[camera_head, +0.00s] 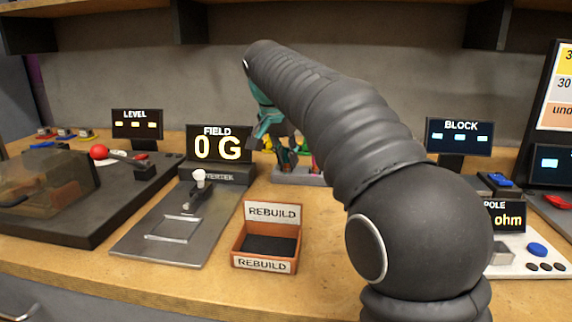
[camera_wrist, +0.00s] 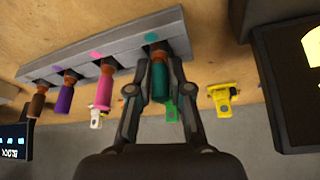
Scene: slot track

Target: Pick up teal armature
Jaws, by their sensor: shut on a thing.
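The teal armature (camera_wrist: 158,82) shows in the wrist view at the right end of a grey slotted rack (camera_wrist: 95,52). Its copper-coloured end is at the slot beside a teal dot on the rack. My gripper (camera_wrist: 157,74) has one finger on each side of the teal armature and is shut on it. Whether the armature is still seated in its slot or just clear of it, I cannot tell. In the head view my arm hides much of the rack (camera_head: 300,178), and the teal armature cannot be made out for certain.
Pink (camera_wrist: 104,88), purple (camera_wrist: 65,95) and brown (camera_wrist: 38,102) armatures stand in neighbouring slots. Yellow (camera_wrist: 222,97) and green (camera_wrist: 171,112) clips lie near the gripper. An orange REBUILD box (camera_head: 267,247) and a metal FIELD tester (camera_head: 172,238) stand in front of the rack.

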